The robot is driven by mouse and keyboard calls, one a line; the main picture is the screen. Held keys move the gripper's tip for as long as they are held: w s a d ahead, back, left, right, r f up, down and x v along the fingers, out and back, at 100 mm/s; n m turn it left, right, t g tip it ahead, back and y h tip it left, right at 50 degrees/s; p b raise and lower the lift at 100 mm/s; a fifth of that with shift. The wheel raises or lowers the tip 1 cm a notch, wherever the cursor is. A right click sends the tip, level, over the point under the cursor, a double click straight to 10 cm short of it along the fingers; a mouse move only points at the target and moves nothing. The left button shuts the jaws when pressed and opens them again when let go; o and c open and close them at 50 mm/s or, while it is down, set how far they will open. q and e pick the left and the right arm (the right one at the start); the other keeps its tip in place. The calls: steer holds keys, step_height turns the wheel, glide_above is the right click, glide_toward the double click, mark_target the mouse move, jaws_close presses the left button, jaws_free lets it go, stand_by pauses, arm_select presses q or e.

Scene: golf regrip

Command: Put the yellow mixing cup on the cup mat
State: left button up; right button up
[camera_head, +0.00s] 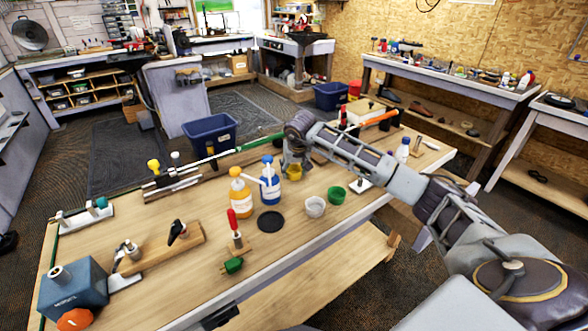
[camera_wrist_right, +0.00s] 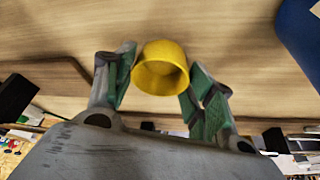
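The yellow mixing cup (camera_head: 294,173) is at the middle of the workbench, under my right gripper (camera_head: 292,158). The cup mat, a flat black disc (camera_head: 271,221), lies bare on the bench, nearer the front edge and left of the cup. My left gripper is not in view.
A grey cup (camera_head: 315,207) and a green cup (camera_head: 337,195) stand right of the mat. A red-handled tool (camera_head: 233,222) is left of it.

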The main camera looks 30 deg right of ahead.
steer(key=shift+o, duration=1.2)
steer(key=shift+r, duration=0.45)
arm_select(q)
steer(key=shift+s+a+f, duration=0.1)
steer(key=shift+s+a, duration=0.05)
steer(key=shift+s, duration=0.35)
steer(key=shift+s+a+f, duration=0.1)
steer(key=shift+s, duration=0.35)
arm_select(e)
steer(key=v, duration=1.1)
steer(key=shift+s+r, duration=0.15)
steer(key=shift+s, duration=0.1)
steer(key=shift+o, duration=0.5)
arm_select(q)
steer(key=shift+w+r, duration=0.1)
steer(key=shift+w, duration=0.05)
arm_select(e)
steer(key=shift+a, duration=0.1)
